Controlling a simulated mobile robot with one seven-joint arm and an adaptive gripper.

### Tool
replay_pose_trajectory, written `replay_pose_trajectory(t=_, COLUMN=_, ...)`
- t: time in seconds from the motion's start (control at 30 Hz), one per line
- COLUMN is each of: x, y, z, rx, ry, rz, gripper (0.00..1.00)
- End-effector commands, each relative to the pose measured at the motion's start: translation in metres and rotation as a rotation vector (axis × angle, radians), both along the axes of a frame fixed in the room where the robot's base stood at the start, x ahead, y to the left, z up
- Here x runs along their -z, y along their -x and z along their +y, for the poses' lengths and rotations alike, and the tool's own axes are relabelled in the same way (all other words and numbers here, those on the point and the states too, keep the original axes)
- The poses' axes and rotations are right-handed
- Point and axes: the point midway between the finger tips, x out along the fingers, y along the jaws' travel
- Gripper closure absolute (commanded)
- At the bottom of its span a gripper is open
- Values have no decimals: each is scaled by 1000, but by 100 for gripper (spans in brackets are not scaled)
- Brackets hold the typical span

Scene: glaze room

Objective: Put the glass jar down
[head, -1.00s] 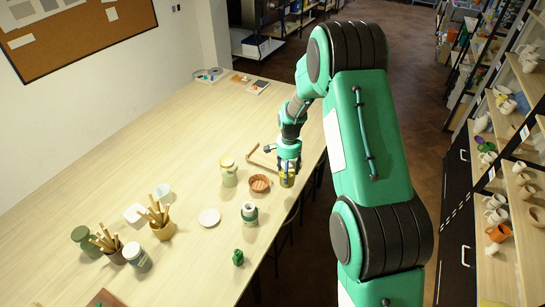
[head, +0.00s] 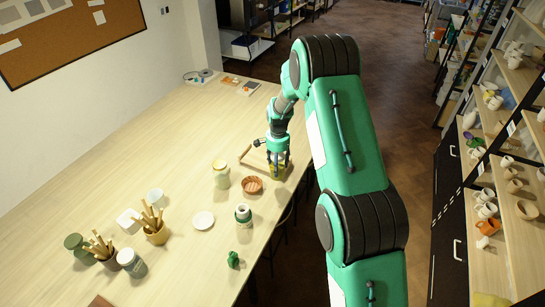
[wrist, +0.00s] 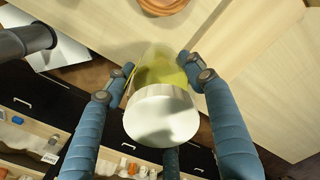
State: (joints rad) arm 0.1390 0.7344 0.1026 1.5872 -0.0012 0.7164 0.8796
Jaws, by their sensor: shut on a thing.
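The glass jar shows in the wrist view as a pale round lid (wrist: 160,115) above a clear, yellow-green body (wrist: 160,70). In the head view the jar (head: 277,173) is a small yellowish shape, mostly covered by the fingers. My gripper (head: 278,165) is shut on it, with blue fingers around its sides in the wrist view (wrist: 158,82). The jar is over the right part of the pale wooden table (head: 190,130), close to its edge. I cannot tell whether its base touches the top.
A terracotta bowl (head: 252,185) is just left of the jar, with a lidded jar (head: 221,176) beyond it. A green-and-white bottle (head: 243,216), a white saucer (head: 203,221) and a brush pot (head: 156,232) stand nearer. The table's far part is largely clear.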

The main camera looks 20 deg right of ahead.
Motion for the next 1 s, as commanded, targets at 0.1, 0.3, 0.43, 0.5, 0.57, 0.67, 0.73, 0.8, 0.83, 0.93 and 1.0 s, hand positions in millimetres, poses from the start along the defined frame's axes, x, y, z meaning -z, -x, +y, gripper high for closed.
replay_pose_trajectory(t=0.1, x=0, y=-16, z=-2, rx=0, ry=0, rz=-1, gripper=98)
replay_pose_trajectory(t=0.3, x=2, y=-40, z=-5, rx=0, ry=0, rz=-1, gripper=98)
replay_pose_trajectory(t=0.43, x=3, y=-56, z=-7, rx=0, ry=1, rz=-3, gripper=98)
replay_pose_trajectory(t=0.5, x=4, y=-64, z=-9, rx=0, ry=0, rz=-1, gripper=98)
replay_pose_trajectory(t=0.57, x=4, y=-70, z=-9, rx=0, ry=0, rz=-1, gripper=98)
replay_pose_trajectory(t=0.67, x=6, y=-81, z=-11, rx=0, ry=1, rz=-3, gripper=98)
replay_pose_trajectory(t=0.73, x=7, y=-87, z=-12, rx=0, ry=0, rz=-1, gripper=98)
replay_pose_trajectory(t=0.8, x=6, y=-92, z=-12, rx=0, ry=0, rz=-2, gripper=98)
replay_pose_trajectory(t=0.83, x=6, y=-94, z=-13, rx=0, ry=0, rz=-2, gripper=98)
replay_pose_trajectory(t=0.93, x=7, y=-98, z=-13, rx=0, ry=0, rz=-2, gripper=98)
replay_pose_trajectory(t=1.0, x=8, y=-99, z=-13, rx=0, ry=0, rz=-2, gripper=98)
